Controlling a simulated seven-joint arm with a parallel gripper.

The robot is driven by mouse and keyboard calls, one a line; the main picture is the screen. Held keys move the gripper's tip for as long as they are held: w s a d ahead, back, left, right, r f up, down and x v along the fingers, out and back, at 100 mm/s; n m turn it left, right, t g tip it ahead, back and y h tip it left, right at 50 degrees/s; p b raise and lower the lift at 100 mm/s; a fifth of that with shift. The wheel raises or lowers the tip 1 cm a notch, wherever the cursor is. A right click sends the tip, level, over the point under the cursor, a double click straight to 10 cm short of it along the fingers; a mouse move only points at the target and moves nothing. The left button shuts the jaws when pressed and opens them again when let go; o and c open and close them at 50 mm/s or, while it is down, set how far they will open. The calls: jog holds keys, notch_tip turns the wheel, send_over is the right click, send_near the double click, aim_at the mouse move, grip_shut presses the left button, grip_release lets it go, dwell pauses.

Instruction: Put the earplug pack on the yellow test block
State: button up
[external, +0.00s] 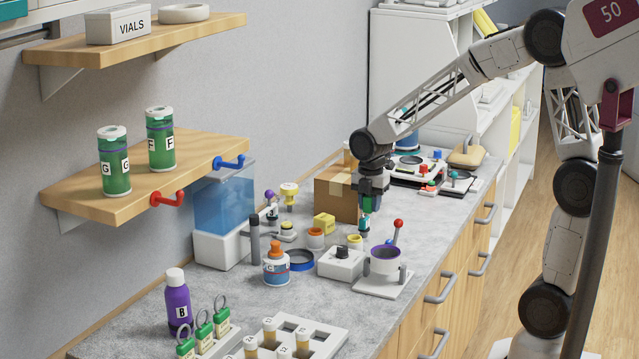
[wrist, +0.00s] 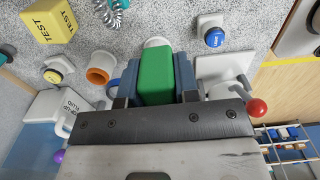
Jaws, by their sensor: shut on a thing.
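My gripper (external: 369,194) is above the worktop, in front of the cardboard box. In the wrist view its blue-grey fingers are shut on a plain green block (wrist: 155,76), probably the earplug pack; no label shows. The green piece also shows below the gripper in the external view (external: 367,204). The yellow test block (external: 324,222) sits on the worktop to the left of my gripper. In the wrist view the yellow block (wrist: 48,20) is at the upper left, marked TEST, with bare top, apart from the held pack.
An orange-rimmed cup (external: 316,238) stands near the block. The cardboard box (external: 337,193) is behind. A red-knobbed lever (external: 398,224) and a purple-lined bowl (external: 385,260) stand to the right.

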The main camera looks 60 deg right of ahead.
jog(key=shift+f, duration=0.45)
jog(key=shift+w, duration=0.1)
send_over(324, 217)
jog(key=shift+d+f, duration=0.15)
jog(key=shift+f, duration=0.6)
dwell(0.4)
jog(key=shift+f, duration=1.75)
jog(key=shift+f, duration=0.1)
jog(key=o, duration=0.9)
